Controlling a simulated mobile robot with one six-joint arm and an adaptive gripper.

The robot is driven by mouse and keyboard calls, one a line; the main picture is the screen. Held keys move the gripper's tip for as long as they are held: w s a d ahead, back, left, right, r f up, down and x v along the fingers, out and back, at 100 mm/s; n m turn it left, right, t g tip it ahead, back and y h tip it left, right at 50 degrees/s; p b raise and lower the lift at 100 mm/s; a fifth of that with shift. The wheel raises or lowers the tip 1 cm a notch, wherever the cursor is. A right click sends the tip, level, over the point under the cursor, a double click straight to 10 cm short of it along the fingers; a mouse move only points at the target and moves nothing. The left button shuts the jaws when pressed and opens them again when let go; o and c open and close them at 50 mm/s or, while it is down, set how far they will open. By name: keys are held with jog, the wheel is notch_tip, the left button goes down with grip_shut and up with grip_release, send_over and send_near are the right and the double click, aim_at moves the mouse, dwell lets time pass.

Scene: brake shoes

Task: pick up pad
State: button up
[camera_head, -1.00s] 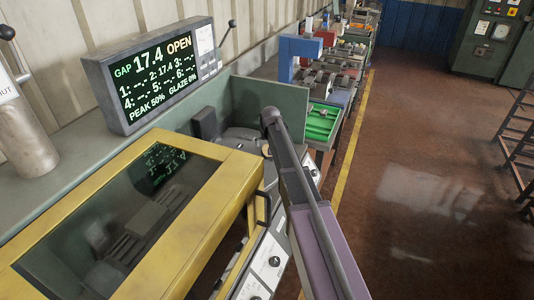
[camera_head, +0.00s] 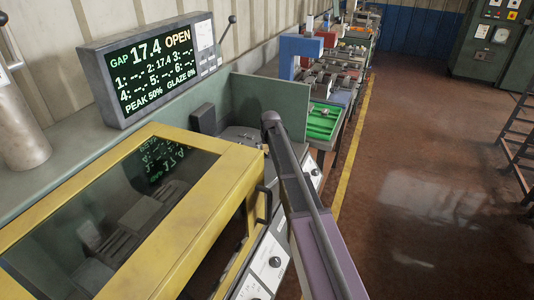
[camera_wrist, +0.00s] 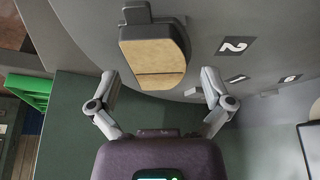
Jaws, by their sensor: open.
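The pad (camera_wrist: 153,58) is in the upper middle of the wrist view, a block with a tan face and a dark grey back, by a grey rounded surface. A dark tab or bracket stands at its upper end. My gripper (camera_wrist: 158,76) is open, with one finger on each side of the pad's lower part. Gaps show between the fingers and the pad in the picture; I cannot tell the depth between them. In the head view my arm reaches toward the machine, and its gripper and the pad cannot be made out.
Numbered plates, one reading 2 (camera_wrist: 235,46), lie right of the pad. A green panel (camera_head: 268,108) stands by the machine. A yellow-framed window (camera_head: 222,190) fills the lower left. A display (camera_head: 150,68) reads GAP 17.4 OPEN. A green tray (camera_head: 323,121) lies beyond.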

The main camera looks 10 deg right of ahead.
dwell(0.5)
jog(key=c, duration=1.3)
jog(key=shift+r+p, duration=0.25)
jog(key=shift+p, duration=0.05)
jog(key=shift+c, duration=0.2)
notch_tip(320, 180, up, 2)
jog(key=shift+r+p, duration=0.15)
jog(key=shift+p, duration=0.95)
jog(key=shift+s+d+r+p, duration=0.35)
jog(key=shift+r+p, duration=0.2)
jog(key=shift+p, duration=0.05)
jog(key=s+d+r+p, duration=0.1)
jog(key=s+d, duration=0.9)
jog(key=d, duration=0.1)
jog(key=shift+d, duration=0.1)
